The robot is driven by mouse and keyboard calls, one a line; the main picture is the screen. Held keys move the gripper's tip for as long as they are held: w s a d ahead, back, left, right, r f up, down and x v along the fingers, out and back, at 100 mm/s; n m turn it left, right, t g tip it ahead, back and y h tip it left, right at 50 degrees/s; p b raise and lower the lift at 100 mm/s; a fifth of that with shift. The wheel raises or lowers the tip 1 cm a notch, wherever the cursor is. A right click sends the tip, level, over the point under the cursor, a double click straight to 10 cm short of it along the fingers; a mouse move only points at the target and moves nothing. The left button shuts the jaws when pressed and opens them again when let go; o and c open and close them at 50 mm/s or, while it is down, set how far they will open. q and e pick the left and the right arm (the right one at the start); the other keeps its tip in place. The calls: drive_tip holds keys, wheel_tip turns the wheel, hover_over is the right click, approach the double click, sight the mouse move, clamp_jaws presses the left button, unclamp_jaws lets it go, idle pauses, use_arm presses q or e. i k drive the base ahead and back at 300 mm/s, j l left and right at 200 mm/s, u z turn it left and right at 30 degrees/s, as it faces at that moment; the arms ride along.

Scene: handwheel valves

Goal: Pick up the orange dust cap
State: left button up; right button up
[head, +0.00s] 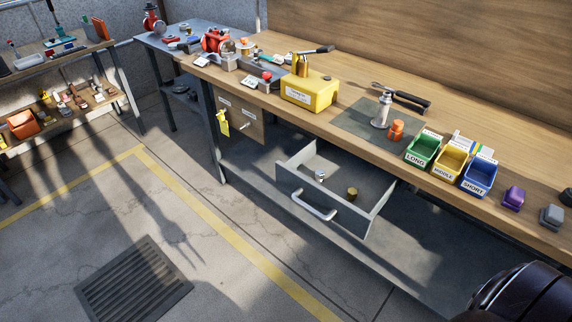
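An orange cap-like piece (396,131), likely the orange dust cap, stands upright on a dark grey-green mat (362,118) on the wooden workbench. A silvery metal fitting (381,110) stands just behind and left of it, on the same mat. The green bin marked LONG is close to its right. Neither of my grippers is in view, and nothing is seen touching the orange piece. A dark rounded part of my own body shows at the lower right corner.
Green (423,149), yellow (450,162) and blue (479,178) bins stand right of the mat. A yellow box (309,92) stands left. Below the bench, an open drawer (333,190) juts out, holding two small pieces. A black-handled tool (404,96) lies behind the mat.

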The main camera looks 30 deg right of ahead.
sight(395, 133)
drive_tip(key=z, duration=1.75)
drive_tip(key=i+j+z, duration=0.15)
drive_tip(key=j+z, duration=0.3)
drive_tip(key=i+j+z, duration=0.1)
drive_tip(key=j+z, duration=0.35)
drive_tip(key=l, duration=0.1)
